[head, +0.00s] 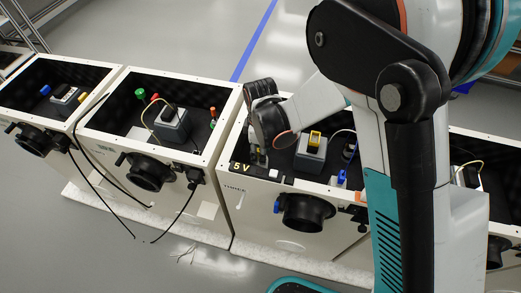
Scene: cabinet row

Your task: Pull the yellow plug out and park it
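A yellow piece (314,138), which looks like the yellow plug, sits upright on top of a grey box (311,155) inside the open white cabinet (233,200) marked "5 V". My gripper (257,157) is at the left inner side of this cabinet, near the "5 V" label (241,168). It is left of the grey box and apart from the yellow piece. My wrist hides much of the gripper, and its fingers are too small and dark to tell open from shut. I cannot tell whether it touches anything. No parking place can be made out for certain.
Blue connectors (341,178) and a pale cable stand right of the grey box. A black round port (306,213) juts from the cabinet front. Neighbouring open cabinets (113,136) stand left, with black cables hanging. My arm covers the right side.

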